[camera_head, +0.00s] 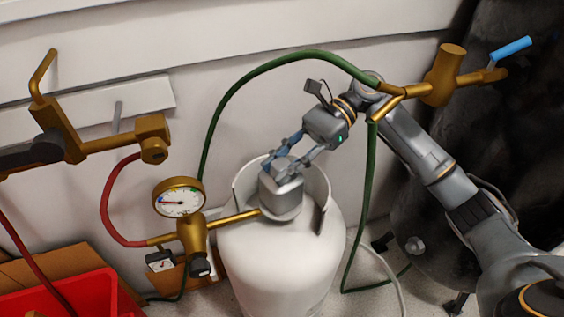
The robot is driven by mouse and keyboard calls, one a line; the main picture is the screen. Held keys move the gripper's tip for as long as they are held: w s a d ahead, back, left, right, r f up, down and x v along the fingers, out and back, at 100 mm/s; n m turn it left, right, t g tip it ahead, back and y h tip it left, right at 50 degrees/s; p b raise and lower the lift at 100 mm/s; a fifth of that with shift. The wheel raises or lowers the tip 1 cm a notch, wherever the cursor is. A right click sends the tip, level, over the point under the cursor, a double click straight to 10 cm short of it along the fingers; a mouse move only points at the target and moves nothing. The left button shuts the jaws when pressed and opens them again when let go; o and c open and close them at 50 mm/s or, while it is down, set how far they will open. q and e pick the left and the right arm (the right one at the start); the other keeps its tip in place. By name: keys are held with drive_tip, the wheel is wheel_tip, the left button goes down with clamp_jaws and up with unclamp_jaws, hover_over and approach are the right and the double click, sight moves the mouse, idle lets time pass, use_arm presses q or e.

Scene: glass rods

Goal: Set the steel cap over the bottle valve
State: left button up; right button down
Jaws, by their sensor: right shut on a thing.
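The white gas bottle (275,262) stands upright in the middle, with a raised collar around its top. The grey steel cap (281,193) is at the bottle's top, inside the collar. My right gripper (283,168) reaches in from the right and is shut on the cap's upper part from above. The bottle valve is hidden behind or under the cap. I cannot tell whether the cap rests on the bottle or is held slightly above it. My left gripper is not in view.
A brass regulator with a round gauge (179,199) stands left of the bottle, its pipe reaching the collar. A green hose (232,100) arches over the bottle close to my right arm. A red crate (75,297) is at the lower left. A dark cylinder stands at right.

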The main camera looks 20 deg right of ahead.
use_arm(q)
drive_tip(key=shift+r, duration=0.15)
use_arm(e)
drive_tip(key=shift+f, duration=0.55)
drive_tip(key=c, duration=1.3)
unclamp_jaws()
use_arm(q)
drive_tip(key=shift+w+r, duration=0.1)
use_arm(e)
drive_tip(key=shift+d, duration=0.1)
drive_tip(key=shift+w+d+r+p, duration=0.2)
drive_tip(key=shift+d+p, duration=0.1)
drive_tip(key=shift+p, duration=0.3)
drive_tip(key=shift+p+v, duration=0.65)
drive_tip(key=shift+v, duration=0.15)
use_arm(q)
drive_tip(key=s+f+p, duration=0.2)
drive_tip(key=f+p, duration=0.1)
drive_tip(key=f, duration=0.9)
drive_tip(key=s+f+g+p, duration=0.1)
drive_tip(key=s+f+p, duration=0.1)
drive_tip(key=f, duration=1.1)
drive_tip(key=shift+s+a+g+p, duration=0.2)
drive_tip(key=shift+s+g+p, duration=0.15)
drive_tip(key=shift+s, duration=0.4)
use_arm(e)
drive_tip(key=shift+v, duration=4.2)
